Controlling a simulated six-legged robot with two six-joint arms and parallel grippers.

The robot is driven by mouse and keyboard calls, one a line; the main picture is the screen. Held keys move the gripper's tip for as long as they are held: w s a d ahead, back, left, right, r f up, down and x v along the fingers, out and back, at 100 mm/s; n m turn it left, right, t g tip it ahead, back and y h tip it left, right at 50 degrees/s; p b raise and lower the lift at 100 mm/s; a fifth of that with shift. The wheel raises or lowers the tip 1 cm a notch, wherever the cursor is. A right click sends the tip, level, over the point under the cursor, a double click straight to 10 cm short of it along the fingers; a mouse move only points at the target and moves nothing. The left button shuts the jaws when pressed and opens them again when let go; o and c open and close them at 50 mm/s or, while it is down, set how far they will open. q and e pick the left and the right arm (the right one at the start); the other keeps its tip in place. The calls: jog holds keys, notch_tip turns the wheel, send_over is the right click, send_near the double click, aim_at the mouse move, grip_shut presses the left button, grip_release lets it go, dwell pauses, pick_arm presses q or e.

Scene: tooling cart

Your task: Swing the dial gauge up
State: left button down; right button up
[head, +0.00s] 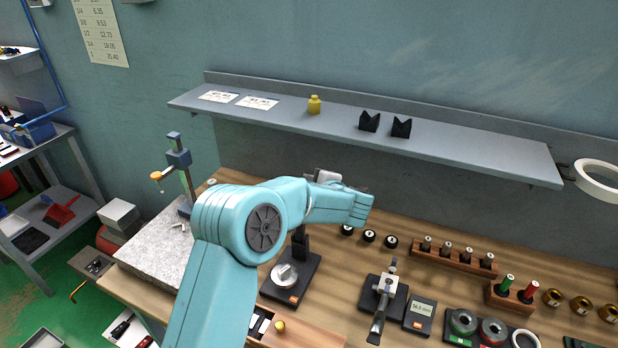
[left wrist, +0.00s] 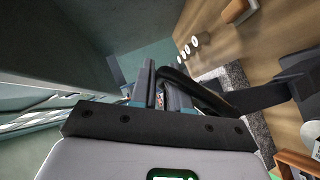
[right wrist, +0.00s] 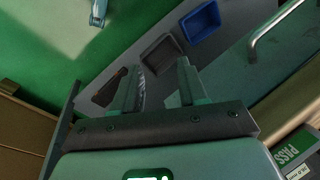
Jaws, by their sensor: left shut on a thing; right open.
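In the head view my left arm crosses the bench and hides its own fingers and the top of a black gauge stand (head: 301,243). The stand's base (head: 305,272) carries a round silver plate (head: 285,275). In the left wrist view my left gripper (left wrist: 156,82) is closed on a dark part with a curved black edge (left wrist: 205,97), which appears to be the dial gauge. Its face is not visible and its tilt is unclear. The black stand (left wrist: 260,97) extends right from it. My right gripper (right wrist: 160,85) is open and empty, outside the head view.
A grey wall shelf (head: 455,150) runs behind the bench. A granite plate (head: 150,250) with a height stand (head: 180,160) lies left. A small bench fixture (head: 385,290) stands right of the gauge stand. Below my right gripper are a blue bin (right wrist: 201,22) and a dark bin (right wrist: 162,58).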

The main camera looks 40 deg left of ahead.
pick_arm(q)
jog(key=shift+w+f, duration=0.1)
jog(key=shift+w, duration=0.15)
dwell(0.3)
jog(key=c, duration=1.2)
grip_release()
jog(key=shift+f, duration=0.1)
jog(key=shift+d, duration=0.1)
jog(key=shift+f, duration=0.15)
